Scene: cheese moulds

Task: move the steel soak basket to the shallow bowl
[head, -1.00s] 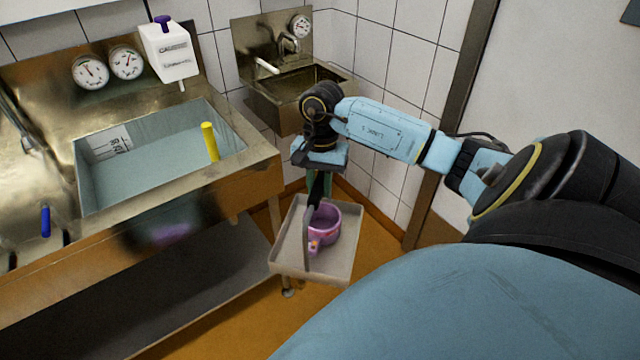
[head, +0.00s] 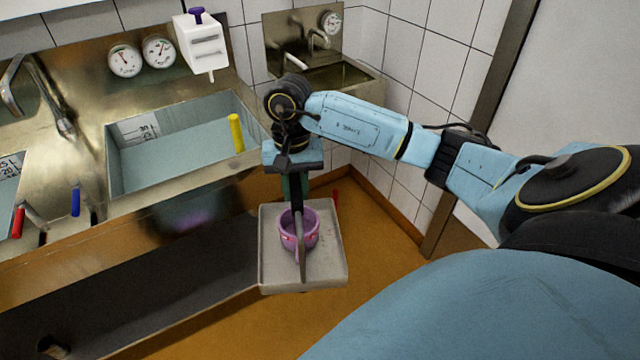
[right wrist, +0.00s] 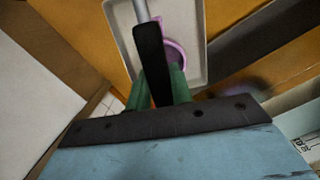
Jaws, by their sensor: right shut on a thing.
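My right gripper (head: 295,188) has green fingers and points down above a pale tray (head: 272,272). It is shut on a long tool with a black handle and a grey shaft (head: 302,262); the handle (right wrist: 152,62) also shows between the fingers in the right wrist view. I cannot tell whether this tool is part of the steel soak basket. A pink-purple round vessel (head: 313,236) sits on the tray, partly behind the shaft. I cannot tell whether the two touch. No clear steel basket or shallow bowl shows. My left gripper is out of view.
A steel sink counter with a water-filled basin (head: 180,150) and a yellow upright piece (head: 236,133) stands at left. A small wall sink (head: 350,78) is behind my right arm. A white dispenser (head: 201,45) hangs above the counter. Orange floor (head: 375,250) lies open right of the tray.

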